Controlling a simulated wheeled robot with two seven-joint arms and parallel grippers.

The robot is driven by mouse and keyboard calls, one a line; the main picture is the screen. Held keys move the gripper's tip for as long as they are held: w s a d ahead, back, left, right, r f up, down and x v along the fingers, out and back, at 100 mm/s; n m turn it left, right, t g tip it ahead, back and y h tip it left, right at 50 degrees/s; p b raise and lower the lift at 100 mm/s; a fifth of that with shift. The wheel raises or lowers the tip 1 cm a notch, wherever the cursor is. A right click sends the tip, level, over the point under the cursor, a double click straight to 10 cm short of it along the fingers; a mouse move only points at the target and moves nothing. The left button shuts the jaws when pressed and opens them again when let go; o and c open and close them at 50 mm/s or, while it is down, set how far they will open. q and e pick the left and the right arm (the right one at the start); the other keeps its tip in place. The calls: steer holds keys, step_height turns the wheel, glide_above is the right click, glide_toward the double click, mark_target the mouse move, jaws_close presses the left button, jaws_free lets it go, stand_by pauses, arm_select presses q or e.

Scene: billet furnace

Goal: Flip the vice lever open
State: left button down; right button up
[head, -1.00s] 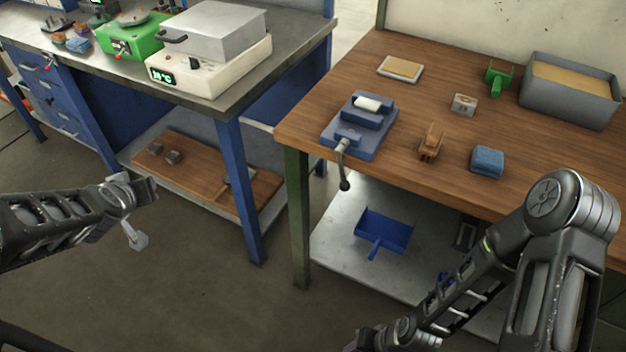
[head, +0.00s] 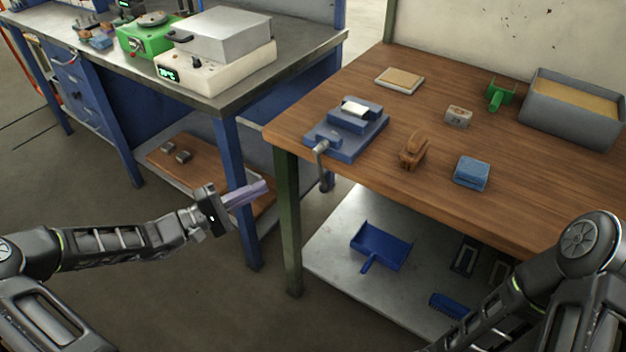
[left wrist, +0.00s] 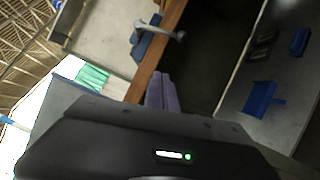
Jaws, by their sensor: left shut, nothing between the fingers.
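The blue vice (head: 346,130) sits at the left front corner of the wooden bench, with a pale piece on top. Its grey lever (head: 322,165) hangs down over the bench's front edge. The vice (left wrist: 149,44) and lever (left wrist: 172,33) also show in the left wrist view, beyond the fingertips. My left gripper (head: 264,187) is shut and empty, left of the lever and apart from it. Its purple-grey fingers (left wrist: 161,92) lie together in the left wrist view. My right arm comes in at lower right, but its gripper is out of view.
On the wooden bench (head: 540,190) are a brown wooden item (head: 413,150), a blue block (head: 471,172), a green item (head: 500,95) and a grey sand-filled bin (head: 575,105). A blue dustpan (head: 381,246) lies on the lower shelf. A blue-legged bench (head: 240,195) stands behind my left gripper.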

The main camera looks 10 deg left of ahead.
mark_target(321, 172)
arm_select(q)
steer(key=shift+d, duration=0.1)
stand_by(0.3)
steer(key=w+d+r+p, duration=0.1)
steer(key=w+d, duration=0.3)
steer(key=d, duration=0.6)
steer(key=shift+w+d+r, duration=0.2)
steer(key=shift+w+r, duration=0.1)
steer(key=shift+r, duration=0.1)
